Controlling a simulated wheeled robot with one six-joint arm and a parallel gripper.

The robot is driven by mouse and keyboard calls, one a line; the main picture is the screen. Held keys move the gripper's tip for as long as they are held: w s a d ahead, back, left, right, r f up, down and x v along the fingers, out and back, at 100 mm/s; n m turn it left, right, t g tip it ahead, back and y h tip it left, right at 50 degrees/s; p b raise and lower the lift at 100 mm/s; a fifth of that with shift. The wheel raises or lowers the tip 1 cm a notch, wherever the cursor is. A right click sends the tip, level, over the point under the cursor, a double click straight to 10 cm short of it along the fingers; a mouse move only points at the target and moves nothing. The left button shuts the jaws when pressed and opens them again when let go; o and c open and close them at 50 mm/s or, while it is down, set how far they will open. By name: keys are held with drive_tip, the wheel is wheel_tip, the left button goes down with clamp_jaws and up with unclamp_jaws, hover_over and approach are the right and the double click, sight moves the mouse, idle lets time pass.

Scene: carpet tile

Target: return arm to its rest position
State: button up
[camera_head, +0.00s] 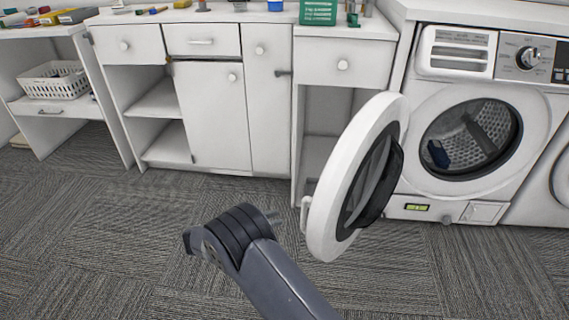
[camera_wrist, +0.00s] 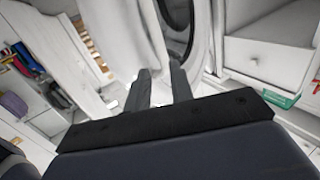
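My arm reaches up from the bottom of the head view. My gripper (camera_head: 274,217) is mostly hidden behind the dark wrist, with only a bit of finger showing just left of the open washer door. In the wrist view, the two dark fingers of my gripper (camera_wrist: 160,78) stand apart, with no held object visible between them. The white round washer door (camera_head: 327,190) is swung wide open, with a small handle (camera_head: 306,215) on its near edge. The fingers appear close to the door, but contact cannot be told.
The washing machine (camera_head: 424,185) has a dark blue item (camera_head: 438,154) in its drum. White cabinets (camera_head: 213,115) line the back, with a green box (camera_head: 318,12) on top. A white basket (camera_head: 54,80) sits at left. Carpet (camera_head: 110,240) is clear left of my arm.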

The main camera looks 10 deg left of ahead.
sight(302, 211)
drive_tip(key=b+x, duration=0.2)
drive_tip(key=x, duration=0.8)
drive_tip(key=shift+d, duration=0.2)
drive_tip(key=shift+d+r, duration=0.1)
drive_tip(key=shift+d, duration=0.05)
drive_tip(key=shift+s, duration=0.1)
